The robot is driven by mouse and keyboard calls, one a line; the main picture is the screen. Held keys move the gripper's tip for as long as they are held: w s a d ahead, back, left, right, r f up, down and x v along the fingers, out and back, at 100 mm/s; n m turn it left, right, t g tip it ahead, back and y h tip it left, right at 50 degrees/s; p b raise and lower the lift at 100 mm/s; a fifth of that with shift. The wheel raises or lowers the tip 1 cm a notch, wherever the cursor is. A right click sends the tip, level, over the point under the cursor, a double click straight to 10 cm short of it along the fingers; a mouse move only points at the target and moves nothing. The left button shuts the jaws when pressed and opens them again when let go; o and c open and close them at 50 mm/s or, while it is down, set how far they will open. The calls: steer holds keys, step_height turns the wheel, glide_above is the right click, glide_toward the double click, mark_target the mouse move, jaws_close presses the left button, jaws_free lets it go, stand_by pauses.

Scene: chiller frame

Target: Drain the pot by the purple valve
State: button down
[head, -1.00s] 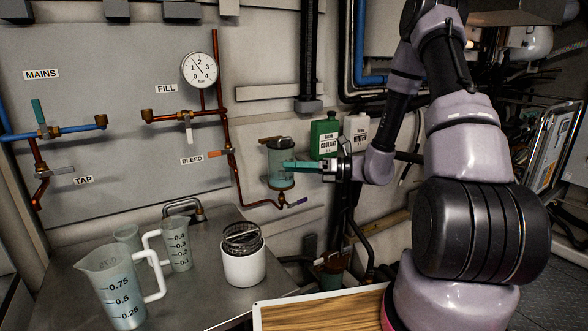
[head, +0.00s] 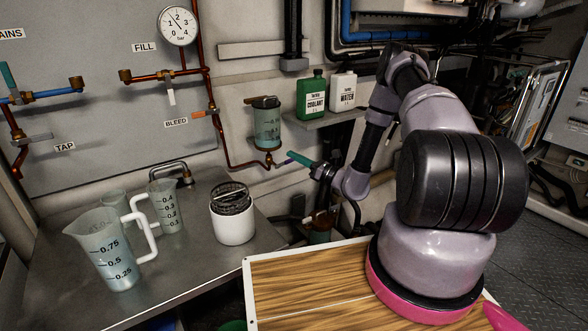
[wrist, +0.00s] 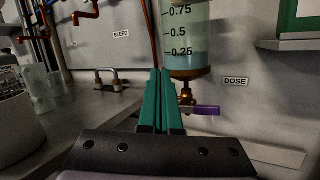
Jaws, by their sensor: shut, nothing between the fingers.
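The clear pot (head: 267,128) hangs on the wall at the end of a copper pipe; the wrist view shows its graduated side (wrist: 190,38) with pale liquid near the 0.25 mark. Under it is a brass outlet with the purple valve (wrist: 206,110), its handle lying level, crosswise to the outlet, pointing right. In the head view only a bit of the purple handle (head: 281,163) shows beside my fingers. My gripper (head: 290,155) is shut and empty, its teal fingers near the valve; in the wrist view the fingertips (wrist: 160,71) appear left of the outlet. Contact cannot be told.
A green coolant bottle (head: 312,97) and a white water bottle (head: 343,92) stand on a shelf right of the pot. Measuring jugs (head: 105,255) and a white canister (head: 234,226) stand on the steel bench. Other valves and pipes line the left panel.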

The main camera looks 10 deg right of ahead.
mark_target(285, 163)
steer(key=d+f+m+t+h, duration=0.1)
steer(key=d+f+t+h, duration=0.25)
steer(key=f, duration=0.45)
steer(key=d+f+t+h, duration=0.2)
steer(key=f+h, duration=0.2)
steer(key=f, duration=0.5)
steer(key=w+a+r, duration=0.3)
steer(key=w+r, duration=0.3)
steer(key=w, duration=0.2)
steer(key=shift+a+r, duration=0.4)
